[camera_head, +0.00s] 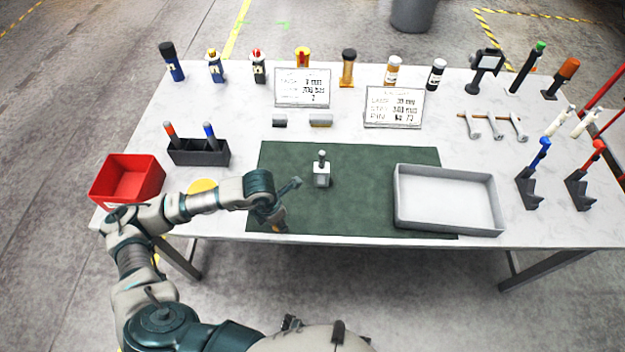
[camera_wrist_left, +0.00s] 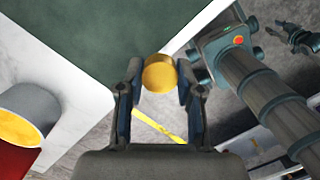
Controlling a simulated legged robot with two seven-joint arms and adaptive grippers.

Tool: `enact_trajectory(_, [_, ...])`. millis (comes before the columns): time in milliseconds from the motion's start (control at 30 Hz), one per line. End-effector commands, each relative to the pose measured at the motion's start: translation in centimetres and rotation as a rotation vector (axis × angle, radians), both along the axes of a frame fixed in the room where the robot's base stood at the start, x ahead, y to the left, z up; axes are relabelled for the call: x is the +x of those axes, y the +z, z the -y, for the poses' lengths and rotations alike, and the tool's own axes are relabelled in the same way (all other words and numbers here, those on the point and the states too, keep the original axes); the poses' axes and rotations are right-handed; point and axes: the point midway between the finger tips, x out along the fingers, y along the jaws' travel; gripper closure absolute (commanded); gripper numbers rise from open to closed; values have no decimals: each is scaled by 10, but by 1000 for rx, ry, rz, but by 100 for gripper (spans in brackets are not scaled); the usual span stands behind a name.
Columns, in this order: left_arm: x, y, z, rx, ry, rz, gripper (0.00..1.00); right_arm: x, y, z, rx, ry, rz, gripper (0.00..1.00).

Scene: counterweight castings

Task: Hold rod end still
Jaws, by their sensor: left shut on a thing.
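My left gripper (camera_head: 279,222) is over the near left part of the green mat, close to the table's front edge. It is shut on a yellow, brass-like round piece (camera_wrist_left: 159,74), which sits between both fingertips in the left wrist view. In the head view the held piece is mostly hidden by the gripper.
The green mat (camera_head: 375,165) is mostly bare. A grey tray (camera_head: 445,200) lies at its right, empty. A red bin (camera_head: 128,180) and a black holder (camera_head: 198,153) stand at the left. Bottles, signs and tools line the back and right.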

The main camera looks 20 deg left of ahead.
Motion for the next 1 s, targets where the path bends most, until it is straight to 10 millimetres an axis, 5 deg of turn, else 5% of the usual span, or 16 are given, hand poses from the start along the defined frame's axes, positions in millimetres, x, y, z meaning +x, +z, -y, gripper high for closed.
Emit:
enact_trajectory(700, [72,27,16,0,-2091,0,94,0,0,0,0,1,0,60])
enact_trajectory(1000, [84,35,18,-1,-2535,0,94,0,0,0,0,1,0,60])
